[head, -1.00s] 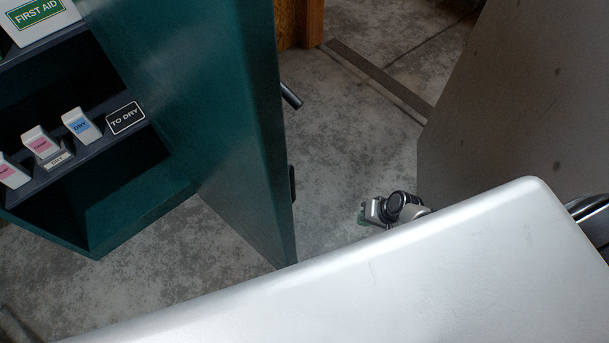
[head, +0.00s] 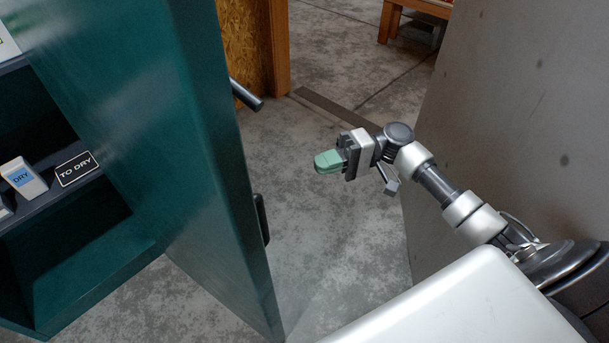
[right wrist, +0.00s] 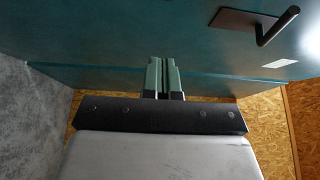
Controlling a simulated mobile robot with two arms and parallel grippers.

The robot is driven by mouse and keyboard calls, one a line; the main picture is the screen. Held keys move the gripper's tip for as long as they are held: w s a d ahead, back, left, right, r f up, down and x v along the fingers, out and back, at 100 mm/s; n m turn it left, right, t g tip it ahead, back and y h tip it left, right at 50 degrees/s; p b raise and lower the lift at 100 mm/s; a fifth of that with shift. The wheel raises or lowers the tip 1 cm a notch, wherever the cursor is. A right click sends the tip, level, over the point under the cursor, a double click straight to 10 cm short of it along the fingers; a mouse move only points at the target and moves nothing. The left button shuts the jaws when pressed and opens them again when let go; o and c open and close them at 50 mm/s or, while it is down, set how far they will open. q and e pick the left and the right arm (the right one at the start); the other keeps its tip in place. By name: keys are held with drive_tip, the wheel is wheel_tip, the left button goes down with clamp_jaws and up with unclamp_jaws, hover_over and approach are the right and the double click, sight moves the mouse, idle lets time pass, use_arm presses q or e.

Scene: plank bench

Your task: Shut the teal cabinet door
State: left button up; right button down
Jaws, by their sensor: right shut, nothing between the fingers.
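The teal cabinet door (head: 185,130) stands wide open in the head view, its free edge toward the middle. A dark bar handle (head: 247,95) sticks out from its outer side, with a dark fitting (head: 261,219) lower on the edge. The cabinet (head: 95,275) shows its open shelves at the left. My right gripper (head: 328,162) is shut and empty, with green fingertips, to the right of the door and apart from it in the head view. In the right wrist view the gripper (right wrist: 162,76) points at the door's teal face (right wrist: 150,45), with the handle (right wrist: 262,22) at upper right; contact cannot be told. My left gripper is out of view.
A small DRY carton (head: 24,178) and a TO DRY sign (head: 76,168) sit on the cabinet shelf. A grey wall panel (head: 520,120) stands close on the right. A chipboard panel (head: 247,45) is behind the door. Bare concrete floor lies between.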

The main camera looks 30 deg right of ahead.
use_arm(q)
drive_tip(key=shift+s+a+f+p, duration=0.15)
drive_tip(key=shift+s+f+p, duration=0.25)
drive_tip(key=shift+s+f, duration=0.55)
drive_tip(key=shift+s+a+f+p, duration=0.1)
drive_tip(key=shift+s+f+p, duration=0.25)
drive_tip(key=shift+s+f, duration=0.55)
use_arm(e)
drive_tip(key=s+a, duration=0.1)
drive_tip(key=a, duration=1)
drive_tip(key=shift+s+a, duration=0.35)
drive_tip(key=shift+s, duration=0.05)
drive_tip(key=shift+a, duration=0.1)
